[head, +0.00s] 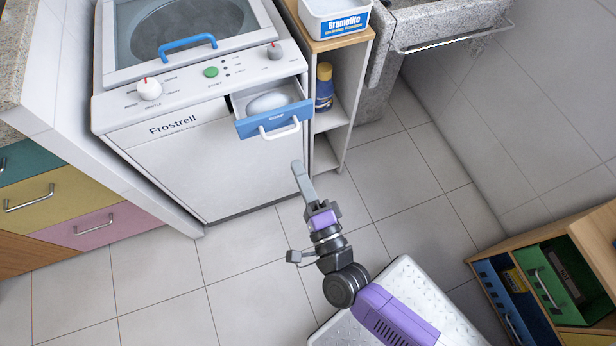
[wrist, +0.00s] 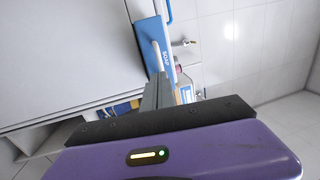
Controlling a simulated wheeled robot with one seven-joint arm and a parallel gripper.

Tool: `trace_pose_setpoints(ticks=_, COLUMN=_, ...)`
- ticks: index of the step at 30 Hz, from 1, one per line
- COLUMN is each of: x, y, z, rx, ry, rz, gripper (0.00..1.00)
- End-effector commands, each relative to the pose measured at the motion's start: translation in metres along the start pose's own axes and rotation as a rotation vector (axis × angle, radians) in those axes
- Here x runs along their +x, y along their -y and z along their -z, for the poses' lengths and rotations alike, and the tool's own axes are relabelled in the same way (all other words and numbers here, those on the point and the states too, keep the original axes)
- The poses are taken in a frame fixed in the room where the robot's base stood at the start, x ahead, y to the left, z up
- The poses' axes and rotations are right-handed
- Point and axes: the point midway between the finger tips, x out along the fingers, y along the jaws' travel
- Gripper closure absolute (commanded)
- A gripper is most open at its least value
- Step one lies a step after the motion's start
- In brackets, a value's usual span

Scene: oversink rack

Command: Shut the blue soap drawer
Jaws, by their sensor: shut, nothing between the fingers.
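The blue soap drawer (head: 273,120) stands pulled out from the upper right of the white washing machine's front (head: 185,165). It has a white handle (head: 280,129) and a rounded white hollow inside. My gripper (head: 298,165) is shut and empty, its fingertips just below and in front of the drawer handle in the head view. In the wrist view the drawer front (wrist: 152,47) shows its soap label, beyond my shut fingers (wrist: 158,88). I cannot tell whether the fingertips touch the handle; they look apart from it in the head view.
A narrow wooden shelf (head: 342,125) stands close on the right, with a blue and yellow bottle (head: 324,86) and a washing powder box (head: 336,18). Coloured cabinet drawers (head: 60,200) are at left. A wooden unit (head: 545,250) is at lower right.

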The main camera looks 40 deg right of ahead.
Motion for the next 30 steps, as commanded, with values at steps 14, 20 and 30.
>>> trace_pose_setpoints(ticks=14, x=0.061, y=0.0, z=0.0, rx=-0.001, ry=0.0, rz=-0.001, gripper=1.0)
trace_pose_setpoints(ticks=20, x=0.063, y=0.0, z=0.0, rx=-0.001, ry=0.0, rz=-0.001, gripper=1.0)
trace_pose_setpoints(ticks=30, x=0.081, y=-0.004, z=0.001, rx=0.0, ry=-0.001, rz=0.002, gripper=1.0)
